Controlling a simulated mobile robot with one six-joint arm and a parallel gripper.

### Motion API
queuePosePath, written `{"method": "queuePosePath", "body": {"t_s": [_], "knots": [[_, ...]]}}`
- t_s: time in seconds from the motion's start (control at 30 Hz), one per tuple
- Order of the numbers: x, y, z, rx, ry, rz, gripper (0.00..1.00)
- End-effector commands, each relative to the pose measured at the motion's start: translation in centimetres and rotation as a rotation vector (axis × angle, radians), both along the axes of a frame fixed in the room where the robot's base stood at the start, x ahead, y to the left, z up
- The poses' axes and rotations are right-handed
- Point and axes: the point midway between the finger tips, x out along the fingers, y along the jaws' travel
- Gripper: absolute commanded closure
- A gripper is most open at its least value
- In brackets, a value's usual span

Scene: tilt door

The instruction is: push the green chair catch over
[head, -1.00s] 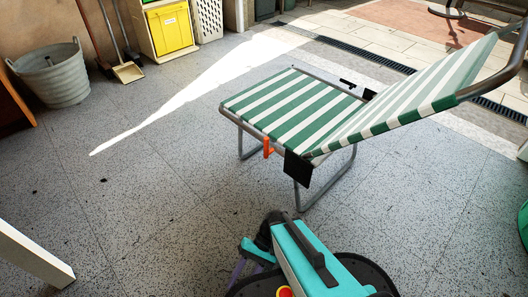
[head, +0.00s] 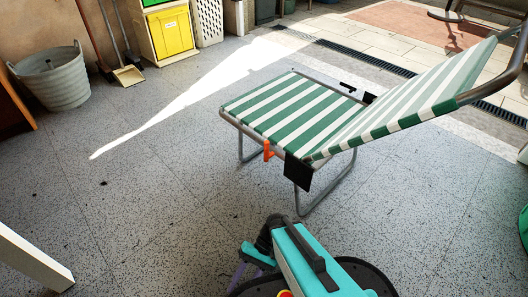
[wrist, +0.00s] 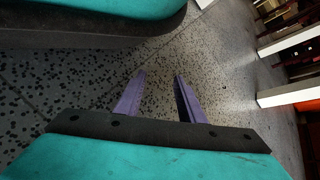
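The green-and-white striped chair (head: 290,108) stands in the middle of the head view, its backrest (head: 425,90) leaning up to the right. An orange catch (head: 267,150) sits upright on its near side rail, beside a black plate (head: 298,171). The picture does not show a green catch, only this orange one on the green chair. My gripper shows in the wrist view (wrist: 160,97) with two purple fingers apart and nothing between them. It points over bare speckled floor, well away from the chair. In the head view its fingers are mostly hidden low beside my arm.
A grey tub (head: 52,76), a dustpan (head: 128,75) and a yellow-fronted cabinet (head: 170,32) stand along the back left. A white beam (head: 32,258) is at the lower left. The speckled floor (head: 150,205) between my arm and the chair is clear.

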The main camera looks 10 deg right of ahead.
Motion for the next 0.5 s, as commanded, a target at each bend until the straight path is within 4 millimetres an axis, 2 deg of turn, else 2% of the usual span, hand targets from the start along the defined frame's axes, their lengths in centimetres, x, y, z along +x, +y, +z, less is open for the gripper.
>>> {"method": "queuePosePath", "body": {"t_s": [0.23, 0.43, 0.5], "knots": [[0.00, 0.00, 0.00, 0.000, 0.000, 0.000, 0.64], [-0.01, -0.03, 0.35, -0.002, -0.001, 0.001, 0.98], [-0.03, -0.06, 0.74, -0.004, -0.003, 0.002, 1.00]]}}
